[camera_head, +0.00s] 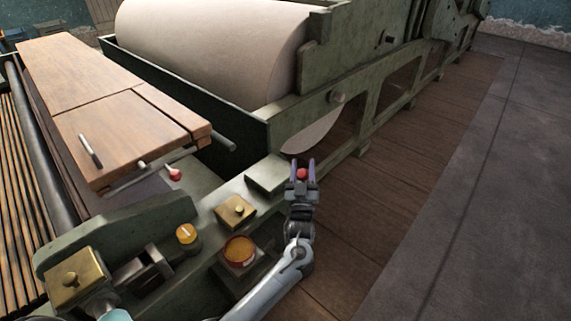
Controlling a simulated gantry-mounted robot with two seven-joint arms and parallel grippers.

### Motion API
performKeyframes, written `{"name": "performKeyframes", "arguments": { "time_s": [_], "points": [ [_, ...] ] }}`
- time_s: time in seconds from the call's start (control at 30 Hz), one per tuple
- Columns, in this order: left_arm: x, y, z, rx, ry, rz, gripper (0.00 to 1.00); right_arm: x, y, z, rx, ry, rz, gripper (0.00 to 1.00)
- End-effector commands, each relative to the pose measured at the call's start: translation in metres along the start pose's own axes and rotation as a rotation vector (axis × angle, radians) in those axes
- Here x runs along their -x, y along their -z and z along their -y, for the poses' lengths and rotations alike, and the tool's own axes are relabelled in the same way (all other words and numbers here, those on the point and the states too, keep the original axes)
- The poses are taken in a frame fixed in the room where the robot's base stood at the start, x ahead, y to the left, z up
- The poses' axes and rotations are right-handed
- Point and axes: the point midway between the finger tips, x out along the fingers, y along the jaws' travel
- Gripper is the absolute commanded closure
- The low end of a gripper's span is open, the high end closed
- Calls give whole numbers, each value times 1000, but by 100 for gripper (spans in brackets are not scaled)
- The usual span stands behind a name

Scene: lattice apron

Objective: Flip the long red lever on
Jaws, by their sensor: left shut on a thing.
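My left gripper (302,166) reaches in over the right side of the green machine bed, its fingers pointing away from me. It is shut on a red ball-shaped knob (302,174), which shows between the two fingers and looks like the end of the red lever. The lever's shaft is hidden by the gripper and wrist, so I cannot tell its tilt. A second, smaller red knob (175,174) sits farther left, by the wooden board. My right gripper is not in view.
A large pale roller (210,50) lies in the green frame behind. An amber round button (239,250), a smaller yellow one (186,233) and a brass plate with a knob (235,211) are left of my arm. Wooden floor (420,150) to the right is clear.

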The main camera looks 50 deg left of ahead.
Motion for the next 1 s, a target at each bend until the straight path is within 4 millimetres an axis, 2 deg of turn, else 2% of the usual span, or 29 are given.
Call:
{"name": "performKeyframes", "arguments": {
  "time_s": [0.03,0.1,0.33,0.6,0.97,1.0],
  "points": [
    [10,-2,0,23,2,-27,100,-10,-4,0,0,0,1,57],
    [18,1,2,52,5,-65,100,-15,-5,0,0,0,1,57],
    [35,10,26,108,32,-159,100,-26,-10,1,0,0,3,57],
    [42,15,41,131,50,-207,100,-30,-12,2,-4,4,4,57],
    [43,16,43,132,52,-212,100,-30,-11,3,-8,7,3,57],
    [43,16,43,132,52,-212,54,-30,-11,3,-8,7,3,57]
  ]
}}
